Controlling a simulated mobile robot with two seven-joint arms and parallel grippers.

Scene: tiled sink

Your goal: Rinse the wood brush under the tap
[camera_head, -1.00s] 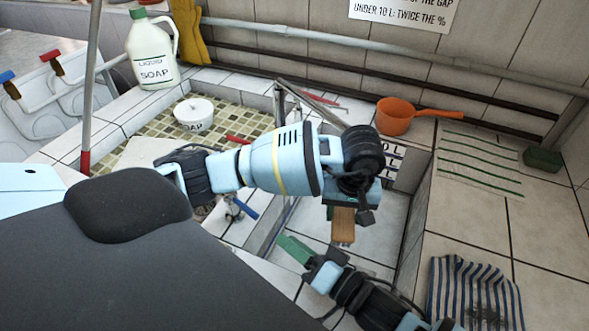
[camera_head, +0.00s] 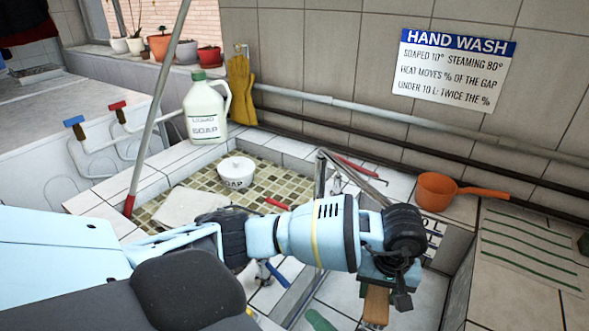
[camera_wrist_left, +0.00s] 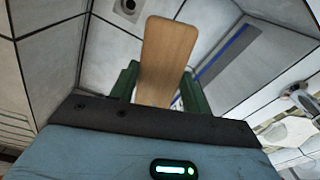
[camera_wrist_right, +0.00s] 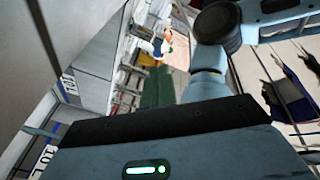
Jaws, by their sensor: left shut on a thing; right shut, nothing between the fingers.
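The wood brush (camera_head: 376,305) hangs below my left gripper (camera_head: 388,278), which is shut on it over the sink basin (camera_head: 340,292). In the left wrist view the brush (camera_wrist_left: 167,50) shows as a flat tan piece between green fingers; its bristles do not show. The tap's bent grey metal pipe (camera_head: 320,172) stands behind my left arm, which hides part of it. A red handle (camera_head: 277,203) and a blue handle (camera_head: 277,275) show near it. My right gripper (camera_wrist_right: 158,88) is shut and empty; only its green tip shows at the head view's bottom edge.
An orange dipper (camera_head: 437,190) sits on the right ledge. A red-ended pole (camera_head: 160,105) rises at left. A drain (camera_wrist_left: 128,8) shows in the basin.

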